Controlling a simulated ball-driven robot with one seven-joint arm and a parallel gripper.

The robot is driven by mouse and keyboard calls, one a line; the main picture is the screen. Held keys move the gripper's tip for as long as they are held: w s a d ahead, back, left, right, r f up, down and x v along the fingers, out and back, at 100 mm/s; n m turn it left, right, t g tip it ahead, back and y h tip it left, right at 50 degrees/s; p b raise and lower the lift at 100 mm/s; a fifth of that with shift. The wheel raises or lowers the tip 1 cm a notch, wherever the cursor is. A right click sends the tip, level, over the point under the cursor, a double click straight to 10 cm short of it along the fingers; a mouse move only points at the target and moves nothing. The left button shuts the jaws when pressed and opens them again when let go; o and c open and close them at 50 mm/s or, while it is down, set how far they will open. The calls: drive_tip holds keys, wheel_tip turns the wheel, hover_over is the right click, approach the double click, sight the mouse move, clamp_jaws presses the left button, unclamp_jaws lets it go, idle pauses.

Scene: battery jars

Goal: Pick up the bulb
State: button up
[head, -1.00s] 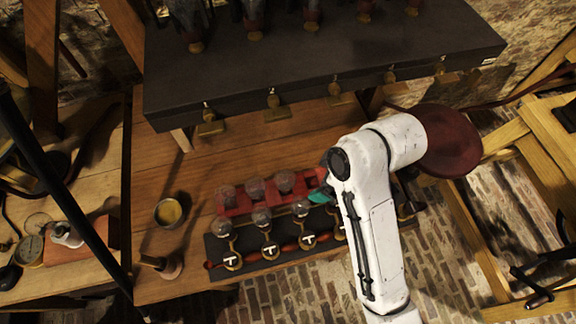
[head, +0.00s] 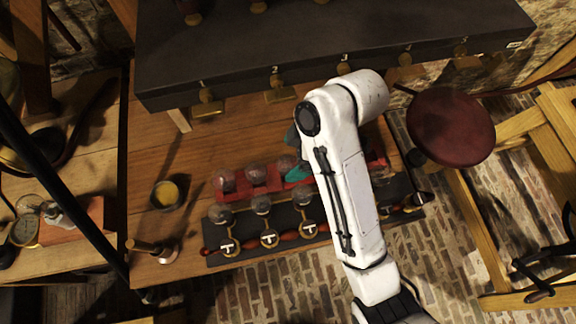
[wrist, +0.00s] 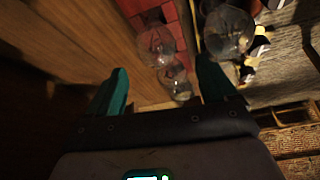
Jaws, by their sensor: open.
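Clear glass bulbs stand in a red rack on the wooden bench: a left bulb (head: 225,179), a middle bulb (head: 256,172) and a right bulb (head: 287,163). More glass bulbs, such as this one (head: 261,204), sit in a row on a dark board in front. My gripper (wrist: 158,70) has teal fingers, open and apart. In the head view it is beside the rack's right bulb, partly hidden by my arm. In the wrist view a bulb (wrist: 160,46) shows beyond and between the fingers, with a smaller one (wrist: 178,82) below. Another bulb (wrist: 229,30) is outside the right finger. I cannot tell whether any finger touches glass.
The red rack (head: 238,195) lies behind the dark board (head: 240,258) with its white-T brass switches. A dark shelf (head: 230,60) overhangs the bench. A brass-coloured cup (head: 166,194) and a wooden-handled tool (head: 150,246) stand left. A round dark-red stool (head: 451,128) is at right.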

sight(287, 159)
drive_tip(key=shift+b+x, duration=0.6)
drive_tip(key=shift+x, duration=2.15)
drive_tip(key=shift+w, duration=0.15)
drive_tip(key=shift+c, duration=0.3)
drive_tip(key=c, duration=1.2)
drive_tip(key=shift+o, duration=0.2)
drive_tip(key=shift+r, duration=0.25)
